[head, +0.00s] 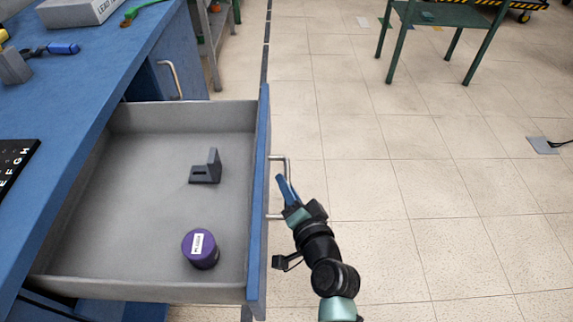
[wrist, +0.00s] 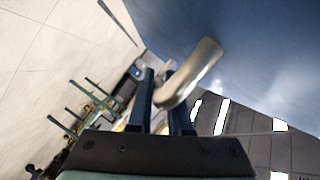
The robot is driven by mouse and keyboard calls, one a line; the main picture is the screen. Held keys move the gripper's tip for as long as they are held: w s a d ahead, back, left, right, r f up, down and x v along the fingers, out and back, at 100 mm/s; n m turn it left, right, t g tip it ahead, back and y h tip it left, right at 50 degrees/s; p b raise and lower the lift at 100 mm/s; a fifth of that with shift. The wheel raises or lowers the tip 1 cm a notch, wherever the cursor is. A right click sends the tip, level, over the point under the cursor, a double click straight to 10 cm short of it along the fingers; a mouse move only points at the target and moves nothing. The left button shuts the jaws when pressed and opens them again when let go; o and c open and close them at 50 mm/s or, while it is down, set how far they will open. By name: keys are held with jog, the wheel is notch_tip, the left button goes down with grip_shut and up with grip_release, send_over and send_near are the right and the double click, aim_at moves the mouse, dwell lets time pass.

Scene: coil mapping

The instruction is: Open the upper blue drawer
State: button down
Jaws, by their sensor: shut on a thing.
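The upper blue drawer (head: 262,190) stands far out from the blue workbench in the head view, its grey inside open to view. A silver bar handle (head: 287,165) is on its blue front. My gripper (head: 284,185) is at this handle, shut on it, outside the drawer front. In the wrist view the handle (wrist: 190,75) passes between the two blue fingers of my gripper (wrist: 160,100), close to the blue drawer front (wrist: 250,50). Inside the drawer lie a dark grey angled bracket (head: 207,168) and a purple round container (head: 200,249) with a white label.
The blue workbench top (head: 90,85) is at the left with a grey box (head: 80,10) and a blue-handled tool (head: 62,48). Another handle (head: 170,77) shows on the bench front. A green table (head: 440,15) stands farther off. The tiled floor (head: 430,180) at the right is largely clear.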

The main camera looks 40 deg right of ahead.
jog(key=c, duration=0.8)
grip_release()
jog(key=shift+c, duration=0.2)
jog(key=v, duration=1.3)
